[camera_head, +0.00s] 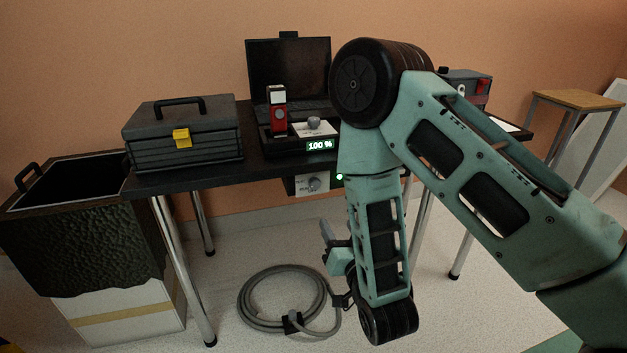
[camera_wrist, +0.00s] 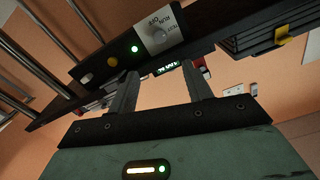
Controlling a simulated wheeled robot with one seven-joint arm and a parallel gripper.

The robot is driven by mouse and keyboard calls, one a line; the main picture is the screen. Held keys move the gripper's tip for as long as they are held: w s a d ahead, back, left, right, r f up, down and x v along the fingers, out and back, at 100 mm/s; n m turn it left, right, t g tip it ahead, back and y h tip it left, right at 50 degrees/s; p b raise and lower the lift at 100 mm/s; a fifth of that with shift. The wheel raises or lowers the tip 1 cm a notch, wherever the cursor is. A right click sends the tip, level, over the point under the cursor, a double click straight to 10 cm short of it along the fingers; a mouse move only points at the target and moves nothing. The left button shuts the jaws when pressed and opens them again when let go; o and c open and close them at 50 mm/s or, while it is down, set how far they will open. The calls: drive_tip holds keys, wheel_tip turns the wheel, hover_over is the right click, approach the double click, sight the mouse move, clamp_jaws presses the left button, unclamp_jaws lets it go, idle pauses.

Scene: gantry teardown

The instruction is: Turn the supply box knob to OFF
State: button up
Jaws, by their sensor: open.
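The supply box (camera_head: 291,186) hangs under the front edge of the black table. Its grey knob (camera_head: 314,184) sits on a pale label plate, beside a lit green lamp (camera_head: 340,177). In the wrist view the box looks turned round, with the knob (camera_wrist: 159,37) on a plate marked OFF, RUN and a third word, and the green lamp (camera_wrist: 135,48) lit. I cannot tell which mark the knob points to. My gripper (camera_head: 328,238) is below and in front of the box, apart from the knob. In the wrist view its two fingers (camera_wrist: 160,85) are spread and empty.
On the table (camera_head: 215,178) are a grey toolbox (camera_head: 185,150), a laptop (camera_head: 289,70) and a black unit showing 100 % (camera_head: 320,145). A coiled cable (camera_head: 265,318) lies on the floor. A black bin (camera_head: 70,235) stands left. My arm hides the table's right part.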

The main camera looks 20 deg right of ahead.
sight(316, 185)
drive_tip(key=w+p, duration=0.3)
drive_tip(key=w, duration=1.4)
drive_tip(key=shift+w, duration=0.2)
drive_tip(key=c, duration=1)
